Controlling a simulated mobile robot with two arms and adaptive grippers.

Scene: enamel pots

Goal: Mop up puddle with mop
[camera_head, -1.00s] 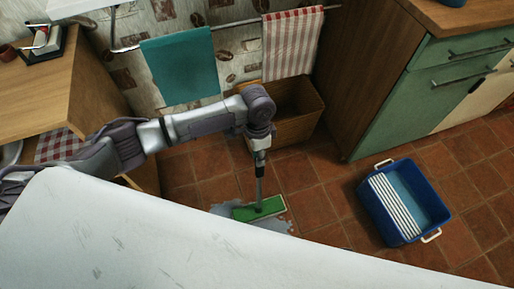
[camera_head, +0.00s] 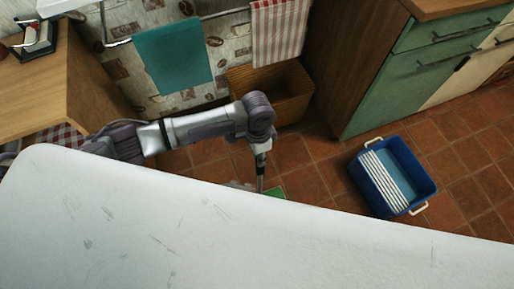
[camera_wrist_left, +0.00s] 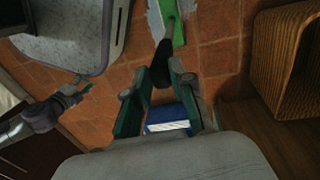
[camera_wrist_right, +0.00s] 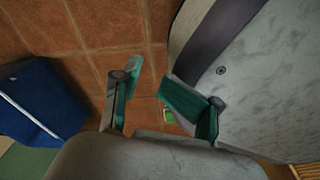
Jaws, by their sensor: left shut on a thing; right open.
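My left gripper (camera_head: 262,147) is shut on the handle of the mop (camera_head: 260,172), which stands nearly upright on the floor. The mop's flat green head (camera_head: 277,193) is partly hidden by the white surface in front. The grey puddle (camera_head: 238,185) shows only as a small patch beside it. In the left wrist view the dark mop handle (camera_wrist_left: 162,62) runs between the fingers (camera_wrist_left: 158,88), and the green head (camera_wrist_left: 178,32) lies against the puddle (camera_wrist_left: 154,22). My right gripper (camera_wrist_right: 153,82) is open and empty, low over the tiles.
A blue bucket (camera_head: 424,183) with a white slatted wringer stands to the right on clear tiles; its blue side shows in the right wrist view (camera_wrist_right: 38,105). A wooden bin (camera_head: 295,92) stands behind the mop. A green cabinet (camera_head: 385,90) is at the right, a wooden table (camera_head: 45,85) left.

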